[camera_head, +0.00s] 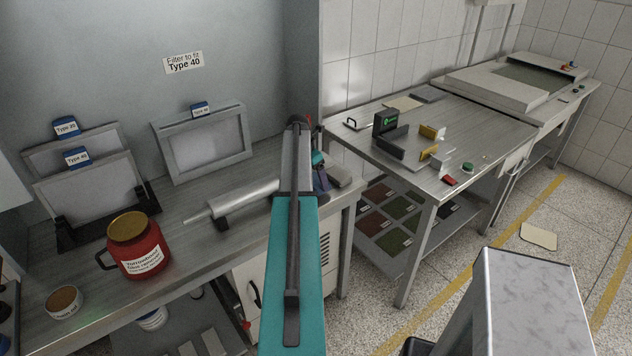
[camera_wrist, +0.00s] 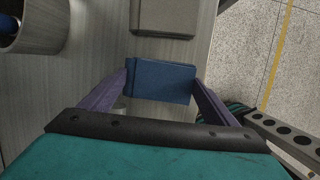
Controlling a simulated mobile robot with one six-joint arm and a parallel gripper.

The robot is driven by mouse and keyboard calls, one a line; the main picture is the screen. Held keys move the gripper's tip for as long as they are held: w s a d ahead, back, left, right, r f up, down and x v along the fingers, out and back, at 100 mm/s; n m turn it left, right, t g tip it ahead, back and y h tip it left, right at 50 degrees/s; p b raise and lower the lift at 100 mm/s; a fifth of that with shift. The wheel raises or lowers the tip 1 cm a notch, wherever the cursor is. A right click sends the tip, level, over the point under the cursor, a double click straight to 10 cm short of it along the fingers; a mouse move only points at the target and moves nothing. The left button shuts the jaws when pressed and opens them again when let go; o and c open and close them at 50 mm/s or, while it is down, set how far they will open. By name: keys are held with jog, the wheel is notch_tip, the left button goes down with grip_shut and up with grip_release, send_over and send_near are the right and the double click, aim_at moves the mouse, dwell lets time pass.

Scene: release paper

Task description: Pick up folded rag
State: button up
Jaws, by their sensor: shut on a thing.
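The folded rag (camera_wrist: 160,81) is a blue, flat, rectangular bundle in the middle of the wrist view. My gripper (camera_wrist: 160,88) has one purple finger at each side of it and is shut on it. In the head view, my gripper (camera_head: 319,178) is at the right end of the left steel bench, partly hidden behind my teal arm. I cannot pick the rag out clearly there. Whether the rag rests on the bench or hangs just above it, I cannot tell.
A grey-brown block (camera_wrist: 176,16) lies just beyond the rag, and it shows near the bench's right end (camera_head: 339,176). A metal cylinder (camera_head: 240,201) lies to the left. A red jar (camera_head: 138,250) and framed filters (camera_head: 203,143) stand further left. Floor is open to the right.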

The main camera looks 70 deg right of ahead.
aim_at(315, 180)
jog(key=shift+r+b, duration=1.15)
jog(key=shift+r, duration=2.9)
jog(key=o, duration=0.5)
jog(key=c, duration=0.4)
jog(key=shift+s, duration=0.15)
